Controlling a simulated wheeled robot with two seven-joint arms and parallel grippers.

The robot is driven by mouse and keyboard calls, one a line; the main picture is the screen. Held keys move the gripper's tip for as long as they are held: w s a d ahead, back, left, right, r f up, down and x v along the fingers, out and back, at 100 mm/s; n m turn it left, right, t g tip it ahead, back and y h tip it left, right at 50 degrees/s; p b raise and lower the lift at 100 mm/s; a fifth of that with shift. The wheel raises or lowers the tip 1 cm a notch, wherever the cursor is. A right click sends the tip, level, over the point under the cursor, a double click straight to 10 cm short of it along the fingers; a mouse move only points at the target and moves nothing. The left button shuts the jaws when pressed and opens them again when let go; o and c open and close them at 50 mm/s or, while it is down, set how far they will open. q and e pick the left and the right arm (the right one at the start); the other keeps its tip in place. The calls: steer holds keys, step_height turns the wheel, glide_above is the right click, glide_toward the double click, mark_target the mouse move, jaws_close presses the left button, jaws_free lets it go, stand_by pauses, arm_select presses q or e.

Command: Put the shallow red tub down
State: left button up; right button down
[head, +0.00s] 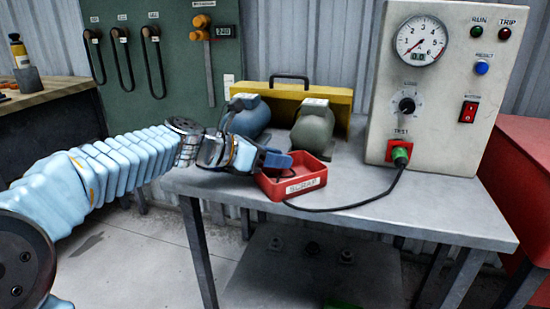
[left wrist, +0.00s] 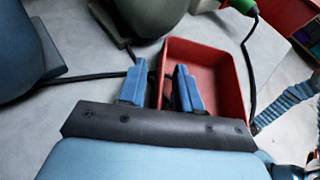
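The shallow red tub (head: 291,187), with a white SCRAP label on its front, stands on the grey bench top near the front edge. It also shows in the left wrist view (left wrist: 221,62), where its inside looks mostly empty. My left gripper (head: 276,158) is at the tub's left side. In the left wrist view my left gripper (left wrist: 160,88) has its two blue fingers apart, on either side of the tub's left wall, with a gap showing between them. The tub looks level.
A blue motor (head: 247,115) and a grey-green motor (head: 313,130) stand behind the tub, before a yellow panel (head: 338,104). A test box (head: 438,125) with a gauge is at right. Its black cable (head: 372,203) runs around the tub's front. Bare bench top (head: 430,215) lies to the right.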

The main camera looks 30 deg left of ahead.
arm_select(q)
steer(key=p+v, duration=0.1)
steer(key=v, duration=1)
steer(key=shift+s+a+r, duration=0.1)
steer(key=shift+s+r, duration=0.15)
steer(key=shift+s+a, duration=0.1)
steer(key=shift+s, duration=0.1)
